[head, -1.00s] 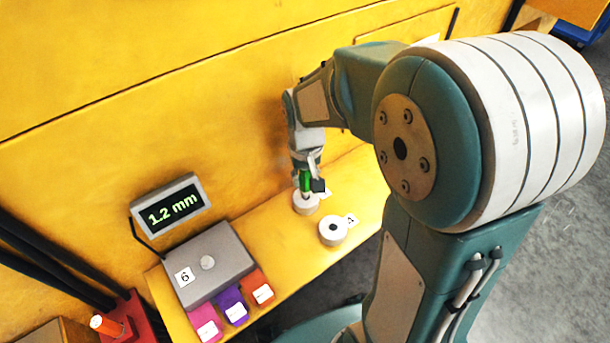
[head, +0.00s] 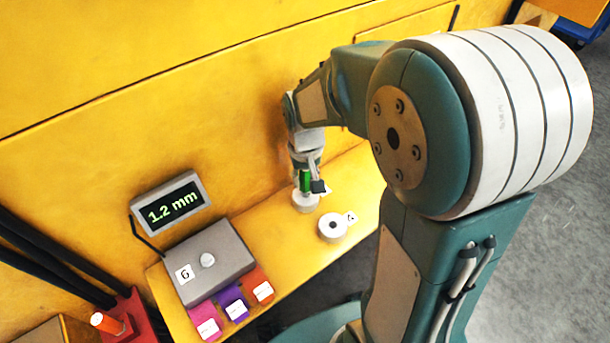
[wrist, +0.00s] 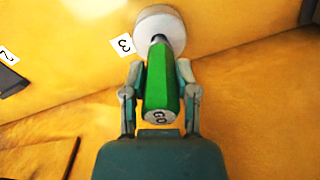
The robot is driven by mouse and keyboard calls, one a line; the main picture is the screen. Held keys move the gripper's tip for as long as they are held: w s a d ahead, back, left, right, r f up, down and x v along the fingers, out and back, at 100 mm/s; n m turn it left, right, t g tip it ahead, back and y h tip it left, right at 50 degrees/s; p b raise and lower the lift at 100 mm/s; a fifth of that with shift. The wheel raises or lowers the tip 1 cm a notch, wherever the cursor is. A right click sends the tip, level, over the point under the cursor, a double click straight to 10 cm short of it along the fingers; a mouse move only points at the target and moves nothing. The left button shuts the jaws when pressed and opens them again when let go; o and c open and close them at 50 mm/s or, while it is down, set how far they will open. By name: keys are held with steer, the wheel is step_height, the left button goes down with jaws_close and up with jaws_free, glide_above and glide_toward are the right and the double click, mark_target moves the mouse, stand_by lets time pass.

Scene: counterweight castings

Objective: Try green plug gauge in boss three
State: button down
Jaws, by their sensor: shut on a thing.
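The green plug gauge (wrist: 161,80) is held between the two fingers of my gripper (wrist: 161,88). Its green handle points toward the wrist camera, and its dark metal end meets the round grey boss three (wrist: 158,24), beside the label 3 (wrist: 123,44). How deep the end sits in the bore is hidden. In the head view, the green gauge (head: 305,181) stands roughly upright above boss three (head: 305,202), with my gripper (head: 309,184) shut around it.
Another boss (head: 332,227) with an open dark bore and a label stands nearer on the yellow ledge. A grey box (head: 211,262) marked G has a display (head: 172,203) reading 1.2 mm behind it. Pink (head: 205,325), purple (head: 233,303) and orange (head: 258,286) labelled pads lie in front.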

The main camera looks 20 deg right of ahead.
steer(key=shift+f, duration=0.85)
stand_by(0.9)
stand_by(0.7)
steer(key=shift+c, duration=1.5)
jaws_free()
step_height(320, 180, up, 24)
